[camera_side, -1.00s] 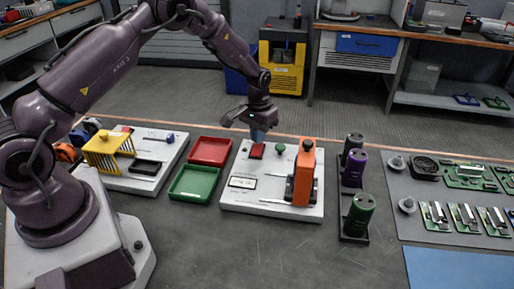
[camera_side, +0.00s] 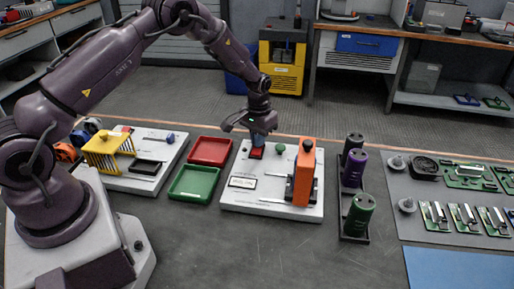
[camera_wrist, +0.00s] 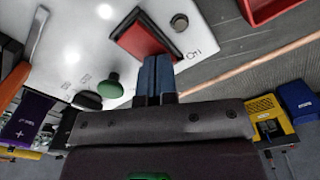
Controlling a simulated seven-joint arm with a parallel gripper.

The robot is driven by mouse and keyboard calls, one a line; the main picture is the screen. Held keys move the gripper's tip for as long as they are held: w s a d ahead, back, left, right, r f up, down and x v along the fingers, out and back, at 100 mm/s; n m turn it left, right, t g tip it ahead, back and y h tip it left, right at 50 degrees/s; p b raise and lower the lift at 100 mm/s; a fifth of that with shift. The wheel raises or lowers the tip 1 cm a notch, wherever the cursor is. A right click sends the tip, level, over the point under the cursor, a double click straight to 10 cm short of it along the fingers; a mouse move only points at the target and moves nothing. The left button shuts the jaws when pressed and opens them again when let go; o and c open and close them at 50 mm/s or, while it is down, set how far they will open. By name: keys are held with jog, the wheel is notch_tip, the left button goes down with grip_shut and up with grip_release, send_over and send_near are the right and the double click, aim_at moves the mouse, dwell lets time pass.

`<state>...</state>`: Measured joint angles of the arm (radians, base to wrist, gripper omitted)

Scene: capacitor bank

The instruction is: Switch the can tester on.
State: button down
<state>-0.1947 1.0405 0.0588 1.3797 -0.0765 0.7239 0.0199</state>
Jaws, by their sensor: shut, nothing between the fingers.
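The can tester is a white panel (camera_side: 235,195) with a red rocker switch (camera_side: 256,153) near its back edge, a green knob (camera_side: 280,148), an orange upright block (camera_side: 304,175) and a small display window (camera_side: 242,182). My gripper (camera_side: 257,143) points down, right at the red switch. Its blue fingers are together and empty. In the wrist view, the closed fingers (camera_wrist: 157,62) overlap the near edge of the red switch (camera_wrist: 146,38), set in a black frame. I cannot tell whether they touch it. A round post (camera_wrist: 179,22) and a power mark show beside it.
A red tray (camera_side: 210,151) and a green tray (camera_side: 193,184) lie left of the tester. A second white panel with a yellow cage (camera_side: 103,152) stands further left. Green (camera_side: 358,215) and purple (camera_side: 353,168) cans stand in a dark rack to the right.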

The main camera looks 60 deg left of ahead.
jog(key=shift+r, duration=3.45)
jog(key=s, duration=0.3)
jog(key=shift+d+f+g, duration=0.3)
jog(key=shift+f+g, duration=0.05)
jog(key=shift+g, duration=0.05)
jog(key=s+d+r+m+t, duration=0.1)
jog(key=s+d+r+t, duration=0.2)
jog(key=s+r, duration=0.9)
jog(key=s+d+r+m+t, duration=0.2)
jog(key=s+d+r, duration=0.5)
jog(key=s+r, duration=0.6)
jog(key=shift+d+t, duration=0.35)
jog(key=shift+t, duration=0.35)
jog(key=shift+s+f, duration=0.1)
